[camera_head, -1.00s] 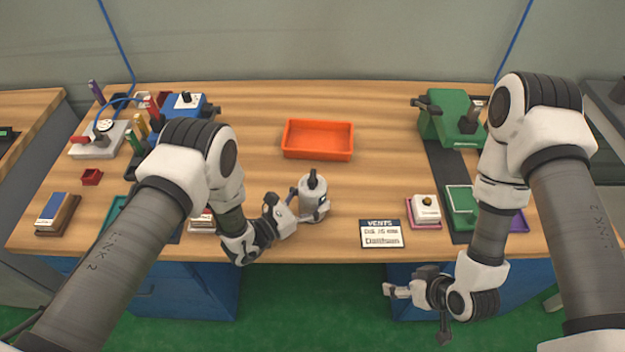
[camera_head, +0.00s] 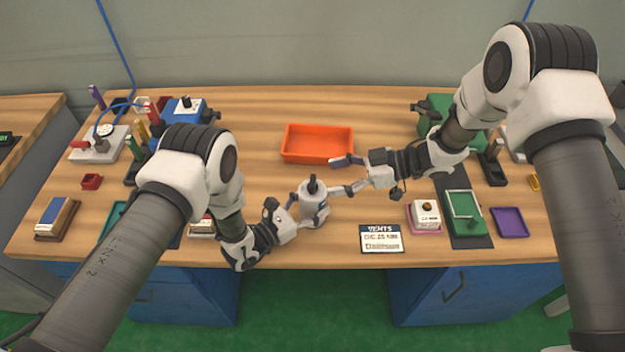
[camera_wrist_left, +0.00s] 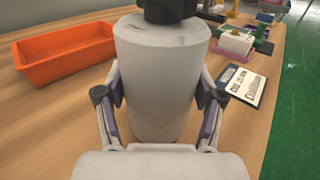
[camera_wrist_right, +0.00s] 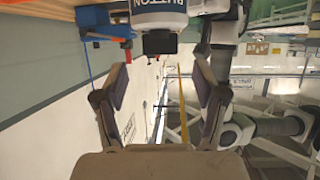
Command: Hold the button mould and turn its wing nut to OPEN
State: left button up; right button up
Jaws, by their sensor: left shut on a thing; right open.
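The button mould (camera_head: 313,211) is a pale grey cylinder standing upright on the table, left of centre, with a dark wing nut (camera_head: 312,185) on top. My left gripper (camera_head: 306,217) is shut around its sides; in the left wrist view the mould (camera_wrist_left: 160,85) fills the space between the fingers. My right gripper (camera_head: 339,177) is open, just right of the mould, its fingers pointing left towards the wing nut. In the right wrist view the mould (camera_wrist_right: 160,10) shows upside-down lettering, and the dark nut (camera_wrist_right: 160,42) lies ahead of the spread fingers, apart from them.
An orange tray (camera_head: 317,158) stands behind the mould. A VENTS card (camera_head: 381,239) lies to the right, beside a white block with a knob (camera_head: 425,213). A purple tray (camera_head: 510,223) lies further right. Table in front of the orange tray is mostly clear.

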aim_at(315, 178)
jog(key=x, duration=0.6)
jog(key=c, duration=1.2)
jog(key=shift+n+g, duration=0.4)
jog(key=shift+o, duration=0.2)
jog(key=n+g, duration=0.4)
jog(key=g, duration=0.1)
jog(key=shift+w+a+h, duration=0.1)
jog(key=shift+h, duration=0.3)
jog(key=n+g+h, duration=0.3)
jog(key=n+g, duration=0.2)
jog(key=shift+f, duration=0.1)
jog(key=shift+n+h, duration=0.3)
jog(key=shift+n, duration=0.1)
